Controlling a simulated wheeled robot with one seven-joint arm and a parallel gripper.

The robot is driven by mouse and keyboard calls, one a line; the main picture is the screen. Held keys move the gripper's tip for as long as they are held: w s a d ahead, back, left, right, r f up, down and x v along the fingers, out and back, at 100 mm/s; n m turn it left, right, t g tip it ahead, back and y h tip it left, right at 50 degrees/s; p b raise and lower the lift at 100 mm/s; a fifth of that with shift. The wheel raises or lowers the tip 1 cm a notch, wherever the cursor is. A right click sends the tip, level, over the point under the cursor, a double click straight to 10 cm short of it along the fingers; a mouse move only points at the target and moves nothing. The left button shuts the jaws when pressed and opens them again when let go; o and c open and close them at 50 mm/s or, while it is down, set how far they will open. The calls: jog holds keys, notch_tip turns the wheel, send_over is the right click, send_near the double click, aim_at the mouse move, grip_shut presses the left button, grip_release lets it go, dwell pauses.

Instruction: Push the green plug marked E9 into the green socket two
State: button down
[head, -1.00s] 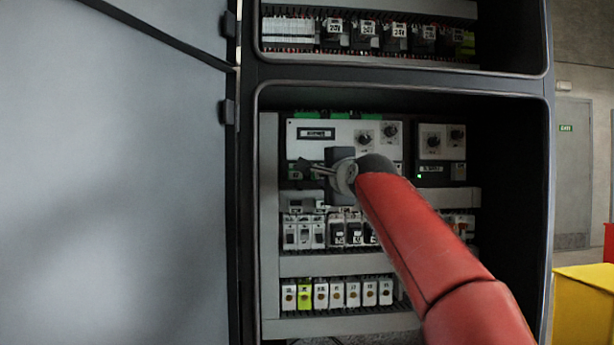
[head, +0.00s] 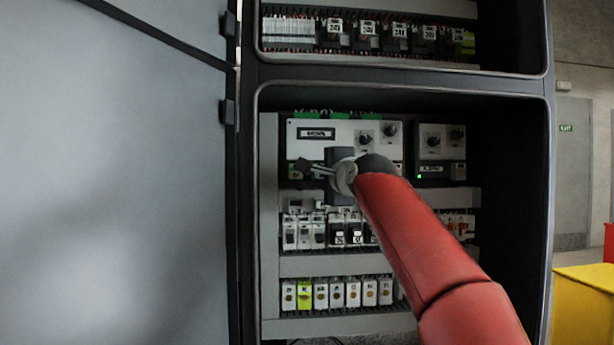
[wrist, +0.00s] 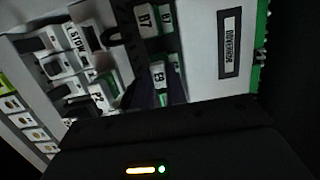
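In the wrist view a small block with a white label that reads like E9 (wrist: 159,75) has green at its lower end. It sits close beyond the dark body of my gripper (wrist: 148,100), whose fingers blend into shadow there. I cannot tell whether they touch or hold the block. In the head view my gripper (head: 308,168) is in front of the lower part of the governor unit, with its opening hard to make out. Two blocks labelled B7 (wrist: 144,20) are farther along the same row. Green socket two cannot be picked out for certain.
The governor unit (head: 345,132) has green connectors (head: 340,115) along its top. Another unit (head: 441,140) with two knobs is to its right. Breakers (head: 304,232) and a terminal row (head: 337,293) lie below. The open cabinet door (head: 110,180) fills the left.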

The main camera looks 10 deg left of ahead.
jog(key=c, duration=1.3)
grip_release()
jog(key=shift+c, duration=0.2)
jog(key=b+v, duration=0.3)
jog(key=v, duration=0.5)
jog(key=s+d+f+n+g+h, duration=0.2)
jog(key=s+d+f, duration=0.5)
jog(key=s+f, duration=0.4)
jog(key=s+d+f+n+g+h, duration=0.3)
jog(key=s+f, duration=0.8)
jog(key=f, duration=0.9)
jog(key=s+d+f+n+g+h, duration=0.3)
jog(key=s+d+f+n+g, duration=0.2)
jog(key=s+d+f, duration=0.6)
notch_tip(320, 180, down, 5)
jog(key=n, duration=0.2)
jog(key=shift+n, duration=0.3)
